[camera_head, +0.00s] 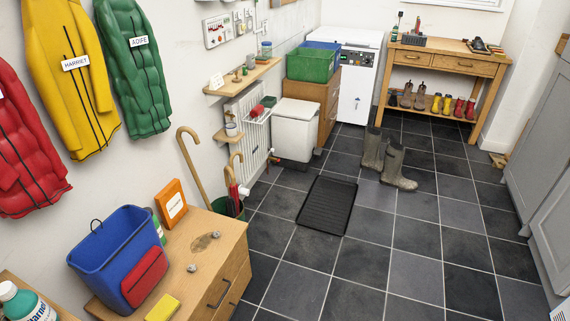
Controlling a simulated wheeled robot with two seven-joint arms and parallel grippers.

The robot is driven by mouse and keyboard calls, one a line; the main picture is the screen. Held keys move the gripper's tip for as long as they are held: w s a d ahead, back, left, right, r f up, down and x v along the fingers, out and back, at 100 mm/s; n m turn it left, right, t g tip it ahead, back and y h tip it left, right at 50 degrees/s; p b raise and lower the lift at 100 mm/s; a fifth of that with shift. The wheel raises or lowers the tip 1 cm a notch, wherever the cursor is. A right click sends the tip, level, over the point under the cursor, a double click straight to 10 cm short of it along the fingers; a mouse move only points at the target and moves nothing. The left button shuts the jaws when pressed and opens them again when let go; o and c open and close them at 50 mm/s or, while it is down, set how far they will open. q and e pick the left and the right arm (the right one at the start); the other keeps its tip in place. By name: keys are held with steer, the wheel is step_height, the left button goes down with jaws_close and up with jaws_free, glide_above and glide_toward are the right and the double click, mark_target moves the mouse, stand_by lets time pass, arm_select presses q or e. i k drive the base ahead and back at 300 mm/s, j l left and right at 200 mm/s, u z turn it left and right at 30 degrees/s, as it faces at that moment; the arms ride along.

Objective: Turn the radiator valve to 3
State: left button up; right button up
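The white panel radiator (241,112) stands against the left wall, below a wooden shelf. A small white knob (245,191) low at its near end looks like the radiator valve. It is partly crowded by the umbrella stand and sticks beside it. It is too small to read any number or its setting. Neither of my grippers shows in the head view.
A green umbrella stand (229,208) with canes and a red umbrella stands close to the knob. A wooden cabinet (215,247) with a blue bucket (97,247) is in front. Tiles at right are clear.

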mark_target(243, 191)
steer(key=i+u, duration=0.35)
steer(key=i, duration=0.15)
steer(key=u, duration=0.35)
steer(key=i+l+u, duration=0.1)
steer(key=u, duration=0.25)
steer(key=l+u, duration=0.15)
steer(key=u, duration=0.15)
steer(key=i+l+u, duration=0.3)
steer(key=l, duration=0.45)
steer(key=i+l+u, duration=0.1)
steer(key=l+u, duration=0.2)
steer(key=l, duration=0.45)
steer(key=l+u, duration=0.3)
steer(key=l, duration=0.5)
